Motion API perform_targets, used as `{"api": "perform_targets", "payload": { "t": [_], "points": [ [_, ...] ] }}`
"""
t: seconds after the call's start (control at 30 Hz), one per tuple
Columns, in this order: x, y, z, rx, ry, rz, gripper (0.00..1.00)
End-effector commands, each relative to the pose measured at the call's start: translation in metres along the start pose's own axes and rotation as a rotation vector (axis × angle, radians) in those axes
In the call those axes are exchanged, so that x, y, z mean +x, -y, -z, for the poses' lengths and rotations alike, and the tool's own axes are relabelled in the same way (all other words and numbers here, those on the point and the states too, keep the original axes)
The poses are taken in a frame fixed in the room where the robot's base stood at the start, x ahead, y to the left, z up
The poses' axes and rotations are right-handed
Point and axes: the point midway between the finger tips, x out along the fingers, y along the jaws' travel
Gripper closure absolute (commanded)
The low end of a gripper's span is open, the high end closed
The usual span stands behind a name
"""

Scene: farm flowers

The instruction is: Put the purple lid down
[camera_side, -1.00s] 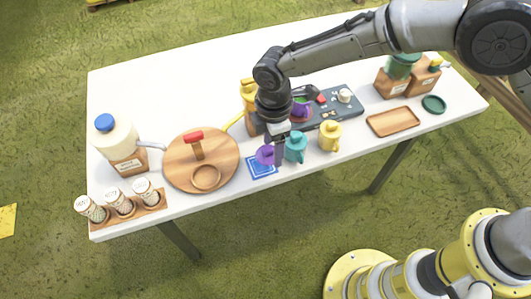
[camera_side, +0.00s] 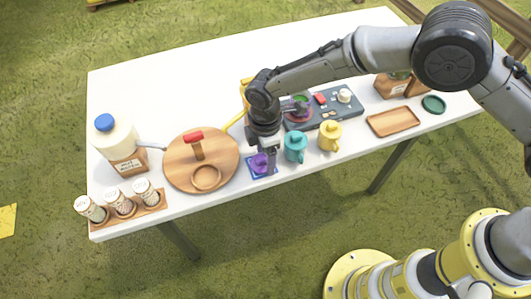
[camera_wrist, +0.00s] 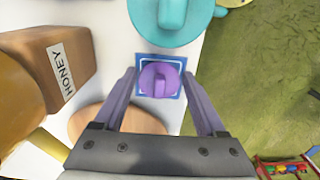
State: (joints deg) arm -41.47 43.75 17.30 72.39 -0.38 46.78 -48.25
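The purple lid (camera_side: 259,163) rests on the blue square mat (camera_side: 251,175) near the table's front edge. In the wrist view the lid (camera_wrist: 152,76) lies inside the blue mat's (camera_wrist: 142,61) white-lined border, with its raised handle up. My gripper (camera_side: 268,166) is at the lid, pointing down. In the wrist view my gripper (camera_wrist: 160,73) is open, with its two fingers spread on either side of the lid and a visible gap to it. In the side view, one finger partly hides the mat.
A teal lidded mug (camera_side: 295,148) stands close right of the mat, a yellow one (camera_side: 330,137) beyond it. A round wooden board (camera_side: 225,165) is left. Behind is a grey station (camera_side: 348,110); a honey box (camera_wrist: 52,65) shows in the wrist view. A wooden tray (camera_side: 394,122) lies right.

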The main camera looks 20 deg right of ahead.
Motion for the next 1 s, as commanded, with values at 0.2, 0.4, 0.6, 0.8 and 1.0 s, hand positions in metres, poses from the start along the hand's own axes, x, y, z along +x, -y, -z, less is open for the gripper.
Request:
{"api": "perform_targets", "payload": {
  "t": [0.2, 0.4, 0.6, 0.8, 1.0],
  "points": [
    [0.000, 0.000, 0.000, 0.000, 0.000, 0.000, 0.03],
    [-0.001, 0.000, 0.000, 0.000, 0.000, 0.000, 0.03],
    [-0.020, -0.001, 0.001, 0.000, -0.003, -0.003, 0.03],
    [-0.060, -0.001, 0.001, 0.000, -0.003, -0.003, 0.03],
    [-0.098, 0.000, 0.000, 0.000, -0.002, -0.002, 0.03]
  ]
}}
